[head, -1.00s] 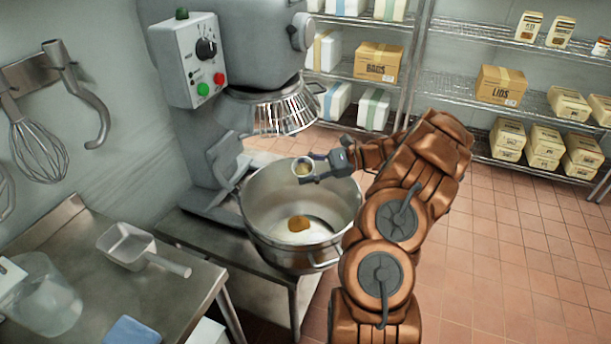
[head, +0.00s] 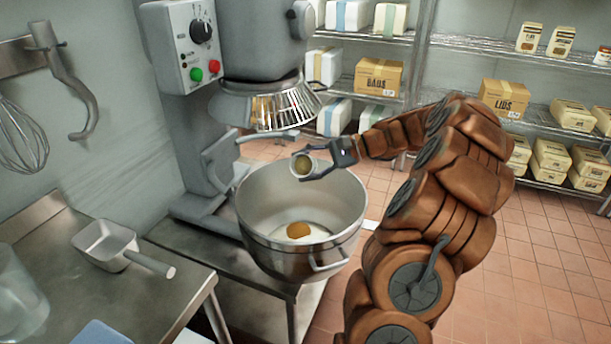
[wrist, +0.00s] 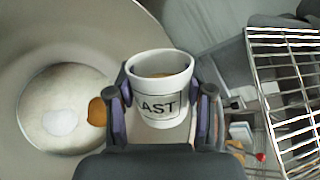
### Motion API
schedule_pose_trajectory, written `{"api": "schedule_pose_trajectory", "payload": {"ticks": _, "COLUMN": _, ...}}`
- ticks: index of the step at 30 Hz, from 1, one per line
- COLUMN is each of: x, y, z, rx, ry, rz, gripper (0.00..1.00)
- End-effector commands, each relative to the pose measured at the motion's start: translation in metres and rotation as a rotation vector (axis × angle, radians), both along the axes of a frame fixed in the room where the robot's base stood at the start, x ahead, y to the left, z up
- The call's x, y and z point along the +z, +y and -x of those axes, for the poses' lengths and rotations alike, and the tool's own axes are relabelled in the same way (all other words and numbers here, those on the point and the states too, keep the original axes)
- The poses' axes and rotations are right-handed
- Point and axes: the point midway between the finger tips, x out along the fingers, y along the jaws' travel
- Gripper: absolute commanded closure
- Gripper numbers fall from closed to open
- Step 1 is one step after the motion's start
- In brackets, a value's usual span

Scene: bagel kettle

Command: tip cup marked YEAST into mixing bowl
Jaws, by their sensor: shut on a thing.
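My gripper (head: 322,163) is shut on a small white cup (head: 303,165) above the mixing bowl's far rim. In the wrist view the cup (wrist: 160,92) sits between both fingers, its label partly hidden and reading "AST". Brown contents show inside its mouth. In the head view the cup is tilted, with its mouth turned toward the camera. The steel mixing bowl (head: 260,218) stands below on the mixer's base. A white heap (wrist: 60,124) and a brown patch (head: 299,230) lie on its bottom. No stream from the cup is visible.
The mixer's wire guard (head: 285,107) hangs just above and behind the cup; it also shows close at the right of the wrist view. A metal scoop (head: 112,243) lies on the steel table (head: 60,290) at the left. Shelves with boxes stand behind.

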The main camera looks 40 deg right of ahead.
Motion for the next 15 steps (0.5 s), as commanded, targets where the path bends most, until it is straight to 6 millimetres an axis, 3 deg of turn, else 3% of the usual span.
{"api": "schedule_pose_trajectory", "payload": {"ticks": 15, "x": -0.0008, "y": 0.0072, "z": 0.0038, "rx": 0.002, "ry": -0.186, "rz": 0.278, "gripper": 1.0}}
